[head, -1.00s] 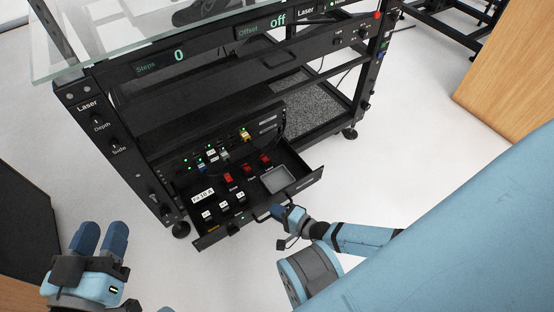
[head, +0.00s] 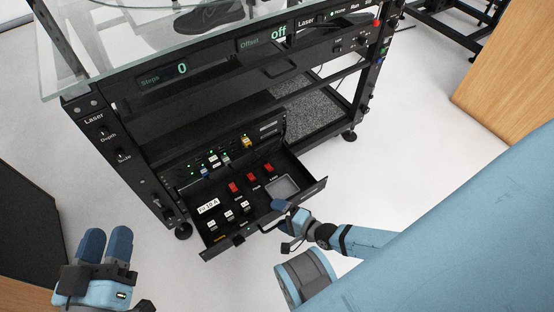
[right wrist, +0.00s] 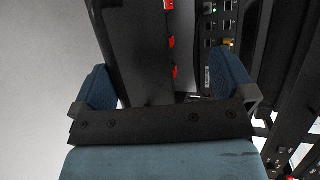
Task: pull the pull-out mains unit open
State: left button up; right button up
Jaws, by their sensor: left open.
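The pull-out mains unit (head: 208,207) is a black drawer low in the rack, standing partly out. It carries a white label, red switches, several small white-labelled parts and a grey tray. Its front edge has a handle (head: 268,226). My right gripper (head: 284,211) is at this handle. In the right wrist view my right gripper (right wrist: 165,88) has its fingers wide apart, with the unit's black front (right wrist: 140,50) showing between them; I cannot tell whether they touch the handle. My left gripper (head: 106,246) is open and empty at the lower left, away from the unit.
The black rack (head: 320,85) stands above and behind the unit, with a glass top (head: 100,62). A dark panel (head: 28,220) is at the left. A wooden panel (head: 510,75) stands at the right. The white floor in front of the unit is clear except for my arms.

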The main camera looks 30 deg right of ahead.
jog(key=w+r+t+p, duration=0.1)
jog(key=w+r+p, duration=0.2)
jog(key=r, duration=1)
jog(key=shift+r+p, duration=0.2)
jog(key=shift+p, duration=0.1)
jog(key=r, duration=0.3)
jog(key=shift+s+d+p, duration=0.15)
jog(key=shift+s+p, duration=0.15)
jog(key=shift+p, duration=0.1)
jog(key=c, duration=1.2)
pick_arm(q)
jog(key=shift+t, duration=0.9)
jog(key=r, duration=0.3)
jog(key=a+r, duration=0.1)
jog(key=r, duration=0.1)
jog(key=shift+s+a+r, duration=0.1)
jog(key=shift+s+r, duration=0.1)
jog(key=shift+s, duration=0.15)
pick_arm(e)
jog(key=shift+s+f, duration=0.1)
jog(key=shift+f, duration=0.1)
jog(key=shift+a+f, duration=0.1)
jog(key=shift+a, duration=0.1)
pick_arm(q)
jog(key=shift+n, duration=0.3)
